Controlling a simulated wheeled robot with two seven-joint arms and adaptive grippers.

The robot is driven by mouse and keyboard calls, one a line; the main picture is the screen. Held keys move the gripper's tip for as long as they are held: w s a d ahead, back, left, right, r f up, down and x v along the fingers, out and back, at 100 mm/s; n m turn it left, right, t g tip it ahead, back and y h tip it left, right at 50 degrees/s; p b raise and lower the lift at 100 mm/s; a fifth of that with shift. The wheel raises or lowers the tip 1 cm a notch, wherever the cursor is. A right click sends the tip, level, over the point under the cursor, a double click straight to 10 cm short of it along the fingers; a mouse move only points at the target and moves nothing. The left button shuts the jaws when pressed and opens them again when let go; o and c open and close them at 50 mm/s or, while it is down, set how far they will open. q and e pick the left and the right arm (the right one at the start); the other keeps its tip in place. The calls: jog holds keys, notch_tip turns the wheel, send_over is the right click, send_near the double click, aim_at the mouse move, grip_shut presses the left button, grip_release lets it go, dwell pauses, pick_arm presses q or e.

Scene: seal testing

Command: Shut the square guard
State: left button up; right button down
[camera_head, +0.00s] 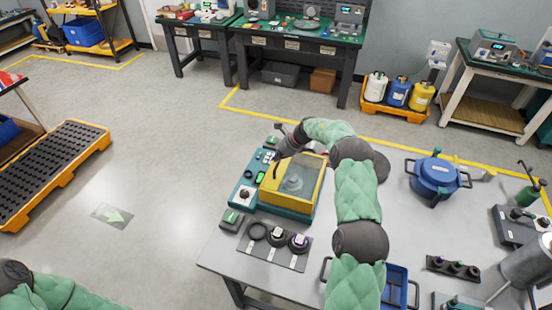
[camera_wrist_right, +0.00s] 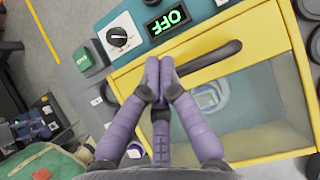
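The square guard (camera_head: 316,184) is a yellow frame with a clear panel on a teal machine (camera_head: 247,182). A round vessel shows through the panel. In the right wrist view the guard (camera_wrist_right: 208,84) has a dark bar handle (camera_wrist_right: 213,61). I cannot tell from these views whether the guard is fully down. My right gripper (camera_head: 279,156) is at the machine's far left side. In the wrist view its purple fingers (camera_wrist_right: 160,66) are together, with no gap at the tips, beside the handle's left end. I cannot tell whether they touch it. My left gripper is out of view.
A dial (camera_wrist_right: 118,37) and a green "OFF" display (camera_wrist_right: 167,20) sit close to the fingers. A mat with dark rings (camera_head: 277,245) lies in front of the machine. A blue pot (camera_head: 437,174) stands at the right, and a blue tray (camera_head: 398,283) is near the front edge.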

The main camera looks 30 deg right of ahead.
jog(key=v, duration=1.1)
jog(key=shift+s, duration=0.1)
